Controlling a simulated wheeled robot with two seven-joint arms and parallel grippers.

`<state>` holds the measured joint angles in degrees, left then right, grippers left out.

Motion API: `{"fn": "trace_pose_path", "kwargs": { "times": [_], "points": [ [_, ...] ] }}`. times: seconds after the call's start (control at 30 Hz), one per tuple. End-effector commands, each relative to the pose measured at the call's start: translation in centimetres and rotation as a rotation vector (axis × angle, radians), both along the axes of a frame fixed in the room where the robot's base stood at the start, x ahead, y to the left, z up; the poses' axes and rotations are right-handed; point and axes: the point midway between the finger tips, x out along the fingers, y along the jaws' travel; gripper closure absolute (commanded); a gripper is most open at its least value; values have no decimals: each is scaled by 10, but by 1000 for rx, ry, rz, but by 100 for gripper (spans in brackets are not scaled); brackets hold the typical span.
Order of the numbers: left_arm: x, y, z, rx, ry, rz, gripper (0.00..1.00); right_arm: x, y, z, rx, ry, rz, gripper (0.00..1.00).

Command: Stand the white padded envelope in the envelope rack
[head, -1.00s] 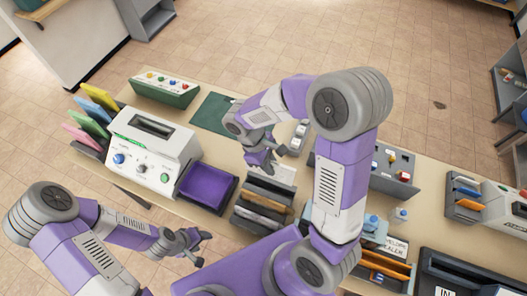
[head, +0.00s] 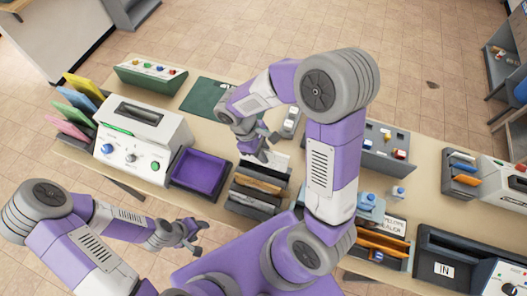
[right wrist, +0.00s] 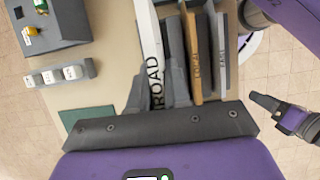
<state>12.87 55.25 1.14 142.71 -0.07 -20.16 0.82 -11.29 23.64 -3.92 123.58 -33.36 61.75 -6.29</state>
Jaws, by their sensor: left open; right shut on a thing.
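My right gripper (head: 262,148) is shut on the white padded envelope (head: 281,160), low at the back of the envelope rack (head: 240,206). In the right wrist view my right gripper (right wrist: 152,98) has its fingers at the near end of the white envelope (right wrist: 147,28), seen nearly edge-on, with the letters "ROAD" beside the fingers. It lies alongside the dark dividers and a tan envelope (right wrist: 190,50). How deep it sits in a slot is hidden. My left gripper (head: 190,235) is open and empty, in front of the table and apart from the rack.
A purple tray (head: 198,170) stands left of the rack, beside a white machine (head: 140,140) with knobs. A green mat (head: 206,97) lies behind. A grey unit (head: 380,145) and a box with orange items (head: 383,240) stand to the right.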

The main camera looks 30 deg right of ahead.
Motion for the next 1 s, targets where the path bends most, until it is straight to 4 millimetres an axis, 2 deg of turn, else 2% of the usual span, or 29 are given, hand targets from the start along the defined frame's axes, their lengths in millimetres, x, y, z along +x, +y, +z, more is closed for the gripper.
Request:
{"fn": "trace_pose_path", "kwargs": {
  "times": [0.43,1.0],
  "points": [
    [0,0,-5,0,0,0,45,0,0,-6,0,0,0,100],
    [0,0,-32,0,0,0,45,0,0,-41,-1,1,0,100]
  ]
}}
